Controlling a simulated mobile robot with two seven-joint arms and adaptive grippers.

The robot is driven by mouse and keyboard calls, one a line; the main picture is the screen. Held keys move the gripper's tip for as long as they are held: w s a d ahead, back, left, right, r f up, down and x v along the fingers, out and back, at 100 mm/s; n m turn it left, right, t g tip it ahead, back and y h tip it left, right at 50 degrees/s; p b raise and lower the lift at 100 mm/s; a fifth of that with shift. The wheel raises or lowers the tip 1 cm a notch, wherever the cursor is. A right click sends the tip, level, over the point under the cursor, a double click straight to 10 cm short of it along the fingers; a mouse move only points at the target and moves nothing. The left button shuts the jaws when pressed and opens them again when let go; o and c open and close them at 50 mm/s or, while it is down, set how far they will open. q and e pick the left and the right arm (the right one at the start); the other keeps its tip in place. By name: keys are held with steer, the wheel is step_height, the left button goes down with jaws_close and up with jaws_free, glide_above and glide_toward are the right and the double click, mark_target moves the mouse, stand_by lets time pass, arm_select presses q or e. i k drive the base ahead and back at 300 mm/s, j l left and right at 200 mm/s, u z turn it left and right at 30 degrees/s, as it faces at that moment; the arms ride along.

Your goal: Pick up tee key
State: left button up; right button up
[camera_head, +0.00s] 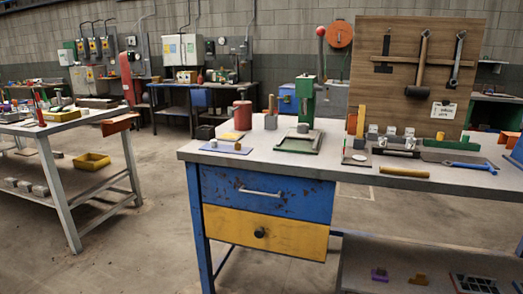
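I cannot pick out the tee key with certainty. A wooden tool board (370,92) stands at the back of the near workbench. A mallet-like tool (422,68) hangs head down on it, with a wrench-like tool (457,60) to its right. A dark hook or T-shaped piece (386,46) is on the board left of the mallet. A short brown rod (404,171) and a blue wrench (470,165) lie on the bench top. Neither of my grippers shows in the head view.
The near workbench (225,158) has blue and yellow drawers. A green press (305,100), a red can (243,115) and a blue mat (228,148) with small parts are on it. A second bench (62,127) stands left. Floor between them is clear apart from a yellow tray (92,161) on the second bench's lower shelf.

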mark_target(487, 166)
steer(key=z, duration=1.3)
steer(key=i+l+z, duration=0.1)
steer(key=l, duration=0.3)
steer(key=i+l+z, duration=0.1)
steer(key=i+l, duration=0.25)
